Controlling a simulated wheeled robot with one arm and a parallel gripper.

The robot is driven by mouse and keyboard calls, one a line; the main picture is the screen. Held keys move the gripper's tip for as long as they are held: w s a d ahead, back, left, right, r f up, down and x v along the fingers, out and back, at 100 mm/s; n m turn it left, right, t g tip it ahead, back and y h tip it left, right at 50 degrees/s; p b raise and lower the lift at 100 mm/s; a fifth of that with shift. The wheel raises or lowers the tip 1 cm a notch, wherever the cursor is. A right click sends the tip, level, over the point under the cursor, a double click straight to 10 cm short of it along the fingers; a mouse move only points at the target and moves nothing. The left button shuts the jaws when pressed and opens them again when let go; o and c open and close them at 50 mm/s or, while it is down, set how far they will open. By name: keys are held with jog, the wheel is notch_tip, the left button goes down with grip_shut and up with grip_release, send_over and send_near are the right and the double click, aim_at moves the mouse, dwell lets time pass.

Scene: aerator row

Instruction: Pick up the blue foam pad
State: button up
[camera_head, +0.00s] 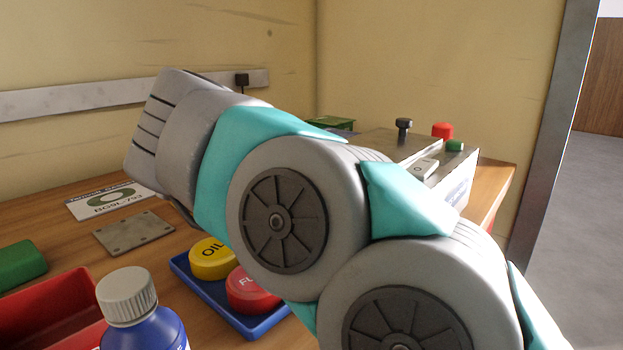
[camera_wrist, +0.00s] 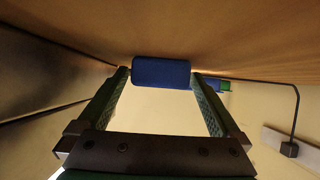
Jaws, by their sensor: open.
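The blue foam pad (camera_wrist: 160,71) shows in the wrist view as a dark blue rounded block against the brown table surface, at the top centre. My gripper (camera_wrist: 160,80) is open, with one green-lined finger on each side of the pad. The fingertips reach the pad's two ends, and I cannot tell whether they touch it. In the head view my arm fills the middle, and I make out neither the pad nor the fingers there.
A blue tray (camera_head: 253,326) holds yellow and red caps. A white-capped bottle (camera_head: 128,296), red bin (camera_head: 50,315), green block (camera_head: 20,265) and metal plate (camera_head: 133,233) are at left. A grey machine (camera_head: 380,147) stands behind my arm. A wall rail (camera_head: 70,100) runs behind.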

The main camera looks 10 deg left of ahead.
jog(key=c, duration=1.3)
